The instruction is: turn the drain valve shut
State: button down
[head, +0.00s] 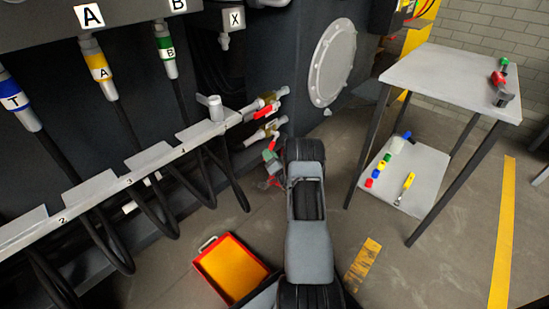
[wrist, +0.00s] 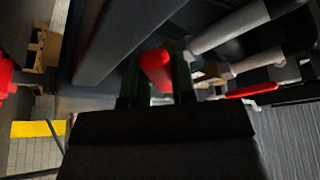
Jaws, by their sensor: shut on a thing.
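Two brass valves with red handles stick out of the dark chassis side in the head view, an upper one (head: 266,106) and a lower one (head: 262,133). No readable label tells which is the drain valve. My gripper (head: 269,153) is at the lower valve, below the upper one. In the wrist view my gripper (wrist: 158,82) has its two dark green fingers on either side of a red valve handle (wrist: 156,66), shut on it. The handle's far end and pivot are partly hidden. The other red handle (wrist: 251,90) lies to the right, apart from the fingers.
Hoses hang from the numbered rail (head: 120,181) at left. An orange tray (head: 232,268) lies on the floor beside my arm. A grey table (head: 450,75) with small parts and a lower shelf stands at right. Open floor lies between my arm and the table.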

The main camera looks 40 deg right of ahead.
jog(key=w+d+f+n+y+b, duration=0.1)
jog(key=d+n+y, duration=0.4)
jog(key=n, duration=0.6)
jog(key=shift+w+d+f+t+y+b, duration=0.15)
jog(key=shift+d+f+t+y+b, duration=0.25)
jog(key=shift+b, duration=0.35)
jog(key=shift+n, duration=0.4)
jog(key=c, duration=0.9)
grip_release()
jog(key=shift+f, duration=0.1)
jog(key=shift+c, duration=0.2)
jog(key=p+v, duration=0.4)
jog(key=v, duration=1)
